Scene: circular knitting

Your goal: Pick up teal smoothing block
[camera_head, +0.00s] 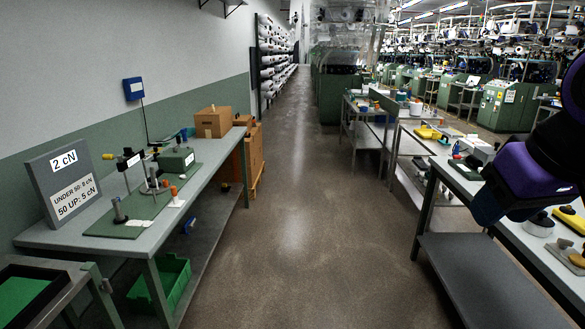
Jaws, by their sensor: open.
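I cannot make out a teal smoothing block for certain. The fingers of my gripper do not show.
A green crate (160,282) sits below. The right bench holds a black-topped round item (540,222). The middle aisle is clear.

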